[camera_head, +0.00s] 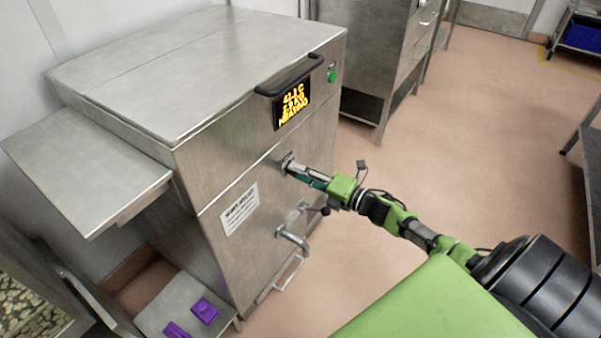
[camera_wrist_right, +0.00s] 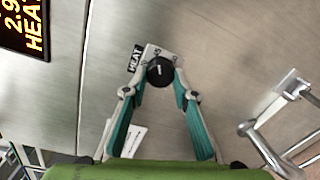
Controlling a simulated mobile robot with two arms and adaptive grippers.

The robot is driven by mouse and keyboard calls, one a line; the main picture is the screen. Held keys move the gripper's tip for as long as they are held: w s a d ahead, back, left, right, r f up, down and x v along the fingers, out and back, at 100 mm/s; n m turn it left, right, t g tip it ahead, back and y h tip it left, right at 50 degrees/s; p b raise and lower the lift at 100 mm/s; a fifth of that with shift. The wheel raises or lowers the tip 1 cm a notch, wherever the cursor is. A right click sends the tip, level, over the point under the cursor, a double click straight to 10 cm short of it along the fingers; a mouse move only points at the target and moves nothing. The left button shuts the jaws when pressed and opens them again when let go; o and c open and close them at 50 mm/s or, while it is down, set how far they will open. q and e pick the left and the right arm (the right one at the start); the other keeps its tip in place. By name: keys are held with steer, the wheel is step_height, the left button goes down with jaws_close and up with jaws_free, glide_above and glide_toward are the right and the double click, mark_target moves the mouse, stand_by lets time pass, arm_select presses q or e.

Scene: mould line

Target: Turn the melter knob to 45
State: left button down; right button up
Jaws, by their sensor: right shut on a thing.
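The melter (camera_head: 190,110) is a steel cabinet on the left in the head view. Its black knob (camera_wrist_right: 160,71) with a white mark sits on a small scale plate (camera_wrist_right: 151,54) beside a HEAT label (camera_wrist_right: 135,58) in the right wrist view. My right gripper (camera_head: 288,166) reaches the front panel in the head view. In the wrist view its two fingertips (camera_wrist_right: 160,80) are closed around the knob's sides. The scale figures are too small to read surely. The display (camera_head: 292,105) shows orange text, partly legible, with a heating word. My left gripper is not in view.
A bent spout pipe (camera_head: 292,238) and a lever (camera_head: 318,210) stick out below the knob. A black handle (camera_head: 290,75) and green button (camera_head: 332,76) are above. Purple moulds (camera_head: 205,310) lie on a low shelf. Open floor (camera_head: 470,130) lies to the right.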

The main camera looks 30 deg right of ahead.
steer(key=o, duration=1.1)
steer(key=v, duration=1.2)
steer(key=shift+f, duration=0.15)
